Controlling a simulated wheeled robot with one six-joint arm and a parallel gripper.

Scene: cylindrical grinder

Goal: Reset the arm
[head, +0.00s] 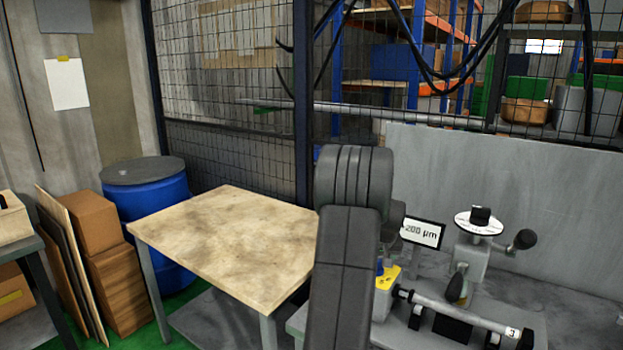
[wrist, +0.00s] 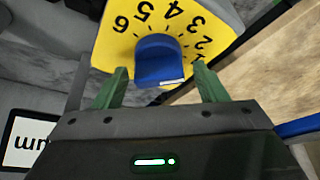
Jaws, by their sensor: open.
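My gripper (wrist: 160,68) is open, its two green fingers on either side of a blue knob (wrist: 158,58) in the wrist view. A gap shows between each finger and the knob, and I cannot tell any contact. The knob sits on a yellow dial plate (wrist: 112,45) with black numbers 1 to 6. A white mark is on the knob's near edge. In the head view my dark arm hides the gripper; the yellow dial plate (head: 388,279) shows just right of the arm.
A grey grinder bed carries a cylindrical bar (head: 460,309), a handled device with a white disc (head: 479,222) and a display reading 200 µm (head: 421,232). A bare wooden table (head: 225,240) stands left. A blue barrel (head: 150,210) and cardboard boxes (head: 120,285) stand further left.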

